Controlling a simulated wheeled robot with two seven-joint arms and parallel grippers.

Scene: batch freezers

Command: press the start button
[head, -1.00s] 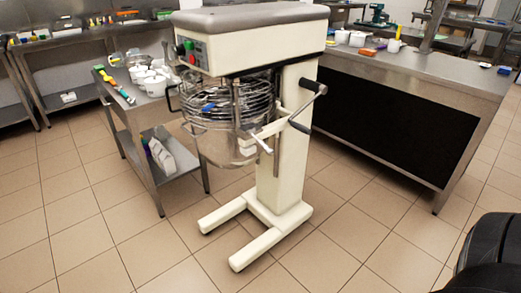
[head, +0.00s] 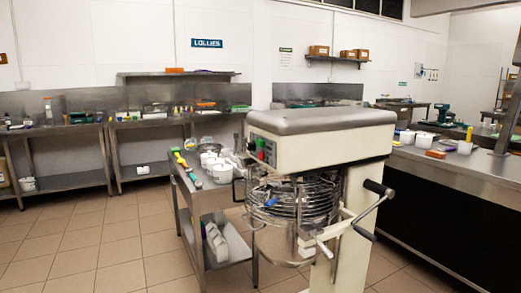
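A cream floor-standing mixer (head: 330,152) with a grey top stands right of centre. Its control panel (head: 266,150) is on the left end of the head, with small red and green controls; they are too small to read. Below the head are a wire guard (head: 295,198) and a bowl. A crank with a black handle (head: 378,188) sticks out on the right. Neither of my grippers is in view.
A steel side table (head: 217,196) with white tubs stands left of the mixer, close to it. A long counter (head: 480,177) runs along the right. Steel benches (head: 150,122) line the back wall. Tiled floor (head: 95,255) is open at the left front.

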